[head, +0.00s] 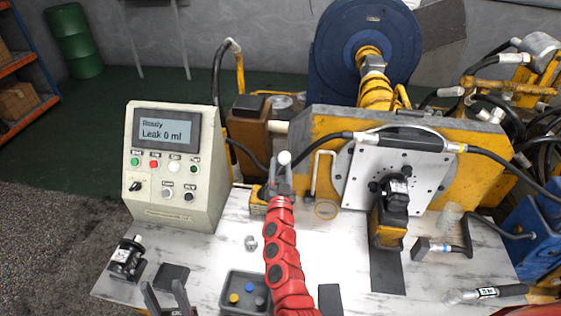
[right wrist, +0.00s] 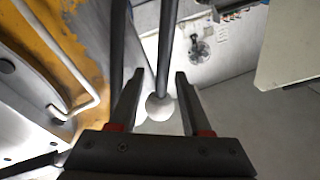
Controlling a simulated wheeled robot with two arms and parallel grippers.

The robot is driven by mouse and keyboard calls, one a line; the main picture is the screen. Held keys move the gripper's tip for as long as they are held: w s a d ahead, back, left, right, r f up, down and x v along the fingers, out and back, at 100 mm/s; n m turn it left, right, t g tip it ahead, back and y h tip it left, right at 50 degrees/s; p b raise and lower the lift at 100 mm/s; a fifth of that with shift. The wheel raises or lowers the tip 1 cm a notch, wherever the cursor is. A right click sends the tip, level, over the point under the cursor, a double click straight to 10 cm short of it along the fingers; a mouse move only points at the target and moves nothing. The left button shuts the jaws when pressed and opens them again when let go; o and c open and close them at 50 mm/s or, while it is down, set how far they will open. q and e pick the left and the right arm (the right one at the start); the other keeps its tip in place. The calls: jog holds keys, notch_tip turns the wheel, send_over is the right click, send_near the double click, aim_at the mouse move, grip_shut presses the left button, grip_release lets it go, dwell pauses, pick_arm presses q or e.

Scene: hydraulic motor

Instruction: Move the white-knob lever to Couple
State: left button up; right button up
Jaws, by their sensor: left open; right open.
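The white-knob lever (head: 284,157) stands near the middle of the head view, between the control box and the yellow motor housing. Its round white knob (right wrist: 160,107) shows in the right wrist view, with a dark rod running from it to the top edge. My right gripper (head: 279,180), on the red arm, is at the lever. In the right wrist view its fingers (right wrist: 158,76) are open, one on each side of the knob, with gaps visible. My left gripper (head: 166,292) is open and empty at the bottom left. I cannot read a Couple label.
The control box (head: 172,165) displays "Ready" and "Leak 0 ml". The yellow housing (head: 310,125) has a bent metal handle (head: 318,172) close to the right of the lever. A grey tray (head: 246,292) with coloured pieces lies on the white table (head: 215,248). A black hose passes nearby.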

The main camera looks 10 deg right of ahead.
jog(key=b+v, duration=0.2)
jog(key=v, duration=1.2)
jog(key=shift+w, duration=0.1)
